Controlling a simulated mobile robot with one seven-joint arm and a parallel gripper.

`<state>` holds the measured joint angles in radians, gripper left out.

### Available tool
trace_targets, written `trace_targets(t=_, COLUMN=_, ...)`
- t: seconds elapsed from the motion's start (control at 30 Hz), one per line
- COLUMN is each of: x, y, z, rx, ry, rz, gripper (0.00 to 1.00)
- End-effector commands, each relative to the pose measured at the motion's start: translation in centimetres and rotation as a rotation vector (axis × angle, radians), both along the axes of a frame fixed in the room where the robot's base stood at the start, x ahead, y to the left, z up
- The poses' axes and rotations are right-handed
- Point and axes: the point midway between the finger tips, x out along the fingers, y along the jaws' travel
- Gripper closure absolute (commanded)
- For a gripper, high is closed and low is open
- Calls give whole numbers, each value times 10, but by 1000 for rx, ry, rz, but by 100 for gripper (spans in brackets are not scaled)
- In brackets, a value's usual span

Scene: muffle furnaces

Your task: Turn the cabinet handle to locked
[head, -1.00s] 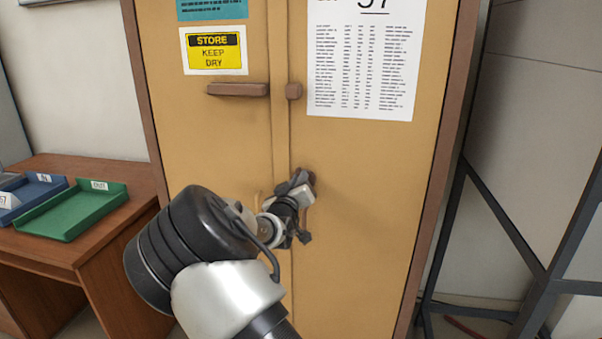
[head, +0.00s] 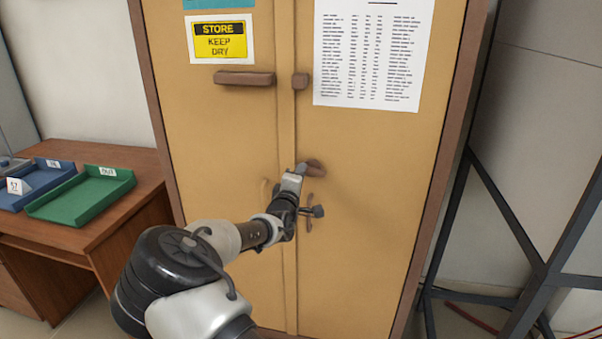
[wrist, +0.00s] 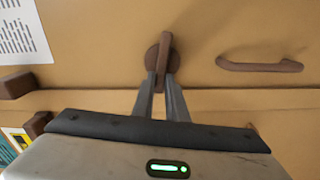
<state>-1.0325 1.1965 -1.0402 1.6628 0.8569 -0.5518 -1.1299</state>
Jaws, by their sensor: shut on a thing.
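The tan cabinet (head: 365,200) stands in front of me with its two doors closed. Its brown turning handle (head: 315,168) sits on the right door, just beside the seam. In the wrist view the handle (wrist: 165,42) is a bar on a round base, lying crosswise to the seam. My gripper (head: 299,170) reaches the handle from the left. In the wrist view my gripper's fingers (wrist: 162,85) are shut on the near end of the bar. The part between the fingers is partly hidden.
A brown bar (head: 245,78) and a small brown block (head: 300,81) stick out above. A curved pull (head: 310,212) is below the handle. A wooden desk (head: 110,215) with a green tray (head: 80,197) and a blue tray (head: 35,185) stands left; a dark metal frame (head: 510,220) stands right.

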Motion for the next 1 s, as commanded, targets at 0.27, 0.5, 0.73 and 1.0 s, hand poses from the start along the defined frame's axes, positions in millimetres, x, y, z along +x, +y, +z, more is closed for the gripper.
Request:
trace_targets(t=0.27, x=0, y=1, z=-4, rx=-124, ry=32, rz=1, gripper=100)
trace_targets(t=0.5, x=0, y=0, z=-4, rx=-162, ry=42, rz=0, gripper=100)
trace_targets(t=0.73, x=0, y=0, z=-4, rx=-167, ry=43, rz=0, gripper=100)
trace_targets(t=1.0, x=0, y=0, z=-4, rx=-167, ry=43, rz=0, gripper=71)
